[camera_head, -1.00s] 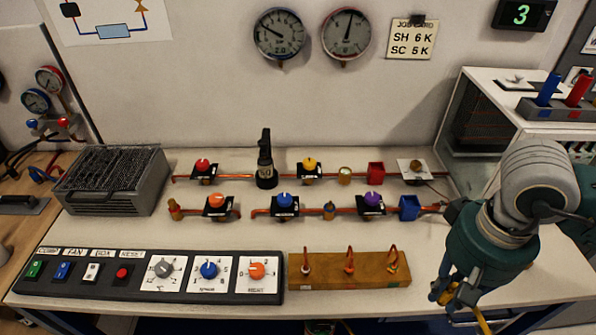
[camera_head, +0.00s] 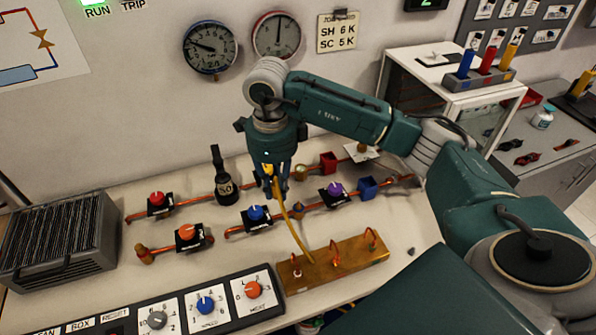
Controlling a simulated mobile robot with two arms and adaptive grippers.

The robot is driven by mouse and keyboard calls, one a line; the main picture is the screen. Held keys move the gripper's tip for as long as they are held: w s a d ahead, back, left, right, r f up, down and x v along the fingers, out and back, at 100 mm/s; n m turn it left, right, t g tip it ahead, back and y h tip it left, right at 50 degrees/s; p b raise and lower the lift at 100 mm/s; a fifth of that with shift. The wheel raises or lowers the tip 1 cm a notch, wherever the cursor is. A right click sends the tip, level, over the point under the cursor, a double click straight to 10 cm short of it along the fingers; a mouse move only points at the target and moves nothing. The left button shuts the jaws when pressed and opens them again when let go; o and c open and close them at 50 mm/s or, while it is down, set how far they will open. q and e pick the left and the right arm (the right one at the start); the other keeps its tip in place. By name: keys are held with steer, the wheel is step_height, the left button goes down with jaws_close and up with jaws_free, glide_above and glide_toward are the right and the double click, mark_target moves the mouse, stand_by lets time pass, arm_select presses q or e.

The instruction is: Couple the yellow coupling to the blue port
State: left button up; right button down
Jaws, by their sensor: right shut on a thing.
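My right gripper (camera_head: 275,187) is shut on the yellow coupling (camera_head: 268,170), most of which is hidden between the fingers. A yellow hose (camera_head: 292,230) hangs from it, curving down toward the brass block. My left gripper is out of view.
Valves with purple (camera_head: 335,188), blue (camera_head: 256,212), orange (camera_head: 187,231) and red knobs line the copper pipes. A red box port (camera_head: 328,162) sits behind. A brass block (camera_head: 350,260) with upright copper hooks and a dark bottle (camera_head: 223,180) stand nearby.

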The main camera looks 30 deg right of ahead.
steer(key=d+f+m+p, duration=0.1)
steer(key=d+m, duration=0.1)
steer(key=m, duration=0.3)
steer(key=w+d+f+m, duration=0.1)
steer(key=d+m, duration=0.2)
steer(key=m, duration=0.2)
steer(key=d+f+m+p, duration=0.1)
steer(key=d+m, duration=0.1)
steer(key=m, duration=0.3)
steer(key=shift+w+d+f+p, duration=0.25)
steer(key=shift+w+p, duration=0.05)
steer(key=shift+w, duration=0.1)
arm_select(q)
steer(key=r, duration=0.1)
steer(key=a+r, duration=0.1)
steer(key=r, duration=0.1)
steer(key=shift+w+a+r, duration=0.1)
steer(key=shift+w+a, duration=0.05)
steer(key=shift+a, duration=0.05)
arm_select(e)
steer(key=shift+m, duration=0.3)
steer(key=shift+w, duration=0.1)
steer(key=shift+f+b, duration=0.7)
steer(key=shift+f, duration=0.1)
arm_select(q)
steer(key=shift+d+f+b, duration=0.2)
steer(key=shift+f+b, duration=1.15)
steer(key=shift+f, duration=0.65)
arm_select(e)
steer(key=shift+f, duration=1.85)
